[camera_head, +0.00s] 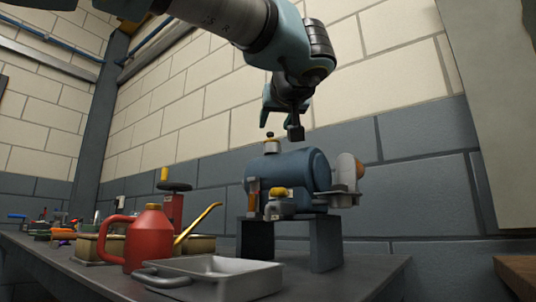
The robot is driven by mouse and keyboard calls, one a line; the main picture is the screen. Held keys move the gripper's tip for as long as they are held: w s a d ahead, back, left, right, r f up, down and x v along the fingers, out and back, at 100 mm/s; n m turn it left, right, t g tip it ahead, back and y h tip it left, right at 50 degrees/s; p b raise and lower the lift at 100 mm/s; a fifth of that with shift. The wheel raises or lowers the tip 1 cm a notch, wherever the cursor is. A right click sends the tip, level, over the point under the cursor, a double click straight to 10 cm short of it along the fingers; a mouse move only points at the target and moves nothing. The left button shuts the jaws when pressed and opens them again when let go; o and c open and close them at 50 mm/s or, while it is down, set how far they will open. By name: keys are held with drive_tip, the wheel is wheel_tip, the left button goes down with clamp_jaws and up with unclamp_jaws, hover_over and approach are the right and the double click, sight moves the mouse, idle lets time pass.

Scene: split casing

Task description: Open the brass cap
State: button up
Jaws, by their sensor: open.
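A blue rounded casing (290,173) rests on two dark supports at the right of the bench. On its top stands a small pale fitting with a brass-toned part and a dark knob (271,146). A yellow, brass-like cap (278,193) sits low on its near side, and I cannot tell for certain which of these two is the brass cap. My gripper (281,126) is open and empty, pointing down just above the casing's top fitting and apart from it.
A red oil can (148,238) with a yellow spout and a grey metal tray (228,275) stand in front on the bench (60,265). A red post with a dark wheel (174,205) is behind. Several small tools lie at far left. A brick wall closes the back.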

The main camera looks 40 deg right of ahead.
drive_tip(key=x, duration=1)
drive_tip(key=shift+w+d, duration=0.15)
drive_tip(key=shift+w, duration=0.05)
drive_tip(key=shift+c, duration=0.3)
clamp_jaws()
